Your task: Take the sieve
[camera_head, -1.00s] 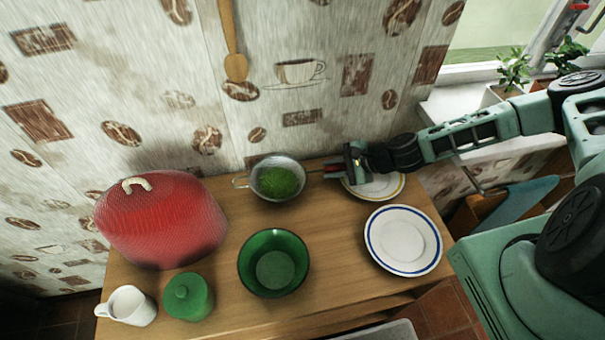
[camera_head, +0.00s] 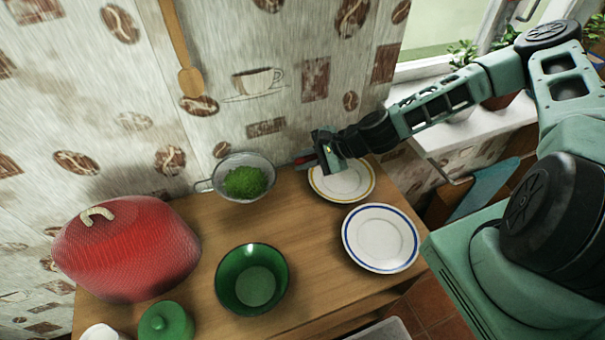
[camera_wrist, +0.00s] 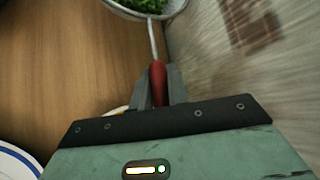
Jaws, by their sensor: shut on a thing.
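The sieve (camera_head: 232,163) is a round wire-mesh bowl with a wire loop at its left and green herbs (camera_head: 246,183) inside. It appears a little above the back of the table, near the wall. My gripper (camera_head: 307,161) is to its right, shut on the sieve's handle. In the wrist view, the red handle (camera_wrist: 157,76) sits between the fingers of my gripper (camera_wrist: 159,88), and a thin metal rod runs to the mesh bowl (camera_wrist: 126,8), which is cut off by the top edge.
A green bowl (camera_head: 230,277) stands in front of the sieve. A red domed cover (camera_head: 135,250) is at left, with a green lidded jar (camera_head: 165,322) and white mug (camera_head: 98,333) at front. A yellow-rimmed plate (camera_head: 345,182) lies below my gripper; a blue-rimmed plate (camera_head: 380,238) is nearer.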

